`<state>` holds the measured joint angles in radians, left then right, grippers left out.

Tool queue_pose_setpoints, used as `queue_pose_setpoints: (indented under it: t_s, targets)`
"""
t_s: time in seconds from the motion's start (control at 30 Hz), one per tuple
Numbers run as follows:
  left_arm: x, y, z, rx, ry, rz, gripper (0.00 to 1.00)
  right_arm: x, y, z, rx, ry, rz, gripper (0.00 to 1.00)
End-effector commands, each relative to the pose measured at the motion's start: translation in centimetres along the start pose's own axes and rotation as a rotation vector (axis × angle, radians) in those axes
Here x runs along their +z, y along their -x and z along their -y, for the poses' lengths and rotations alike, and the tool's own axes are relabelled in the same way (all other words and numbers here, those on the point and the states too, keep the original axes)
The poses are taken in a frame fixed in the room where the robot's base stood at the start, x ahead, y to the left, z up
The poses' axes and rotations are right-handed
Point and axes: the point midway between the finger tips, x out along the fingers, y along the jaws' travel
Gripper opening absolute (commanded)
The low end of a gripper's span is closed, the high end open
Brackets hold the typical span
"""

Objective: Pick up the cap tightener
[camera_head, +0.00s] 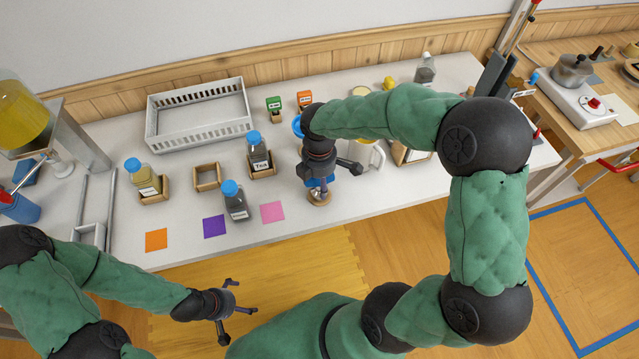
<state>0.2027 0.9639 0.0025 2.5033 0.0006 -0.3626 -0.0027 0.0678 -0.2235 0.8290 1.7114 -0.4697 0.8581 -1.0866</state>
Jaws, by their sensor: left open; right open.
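What looks like the cap tightener (319,198) stands near the table's front edge, right of the pink square. Its round wooden base and a bit of blue above it show; the rest is hidden behind my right gripper. My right gripper (330,173) is open and points down over it, with its fingers spread to either side. I cannot tell whether they touch it. My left gripper (236,312) is open and empty, in front of the table above the floor.
Blue-capped jars stand at left (147,180), middle (259,154) and front (235,203), near an empty wooden holder (207,177). A white crate (200,134) is at the back. Orange (156,240), purple (214,227) and pink (272,212) squares lie along the front. A clear pitcher (367,157) stands right of my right gripper.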

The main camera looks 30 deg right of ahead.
Motion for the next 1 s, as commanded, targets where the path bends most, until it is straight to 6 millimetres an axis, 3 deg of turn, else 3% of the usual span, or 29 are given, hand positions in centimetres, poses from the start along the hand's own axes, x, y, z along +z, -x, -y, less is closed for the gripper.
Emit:
queue_pose_setpoints:
  t_s: [0.17,0.37,0.77,1.0]
  targets:
    - [0.0,0.1,0.0,0.0,0.0,0.0,1.0,0.0,0.1,0.0,0.001,0.0,0.0,0.57]
    - [0.0,0.1,0.0,0.0,0.0,0.0,1.0,0.0,0.1,0.0,0.001,0.0,0.0,0.0]
    - [0.0,0.2,-0.1,0.0,0.0,0.0,1.0,0.0,0.3,0.0,0.002,0.0,-0.001,0.0]
    - [0.0,1.0,-0.4,0.0,0.0,0.0,1.0,-0.1,2.6,-0.1,0.004,-0.001,-0.001,0.0]
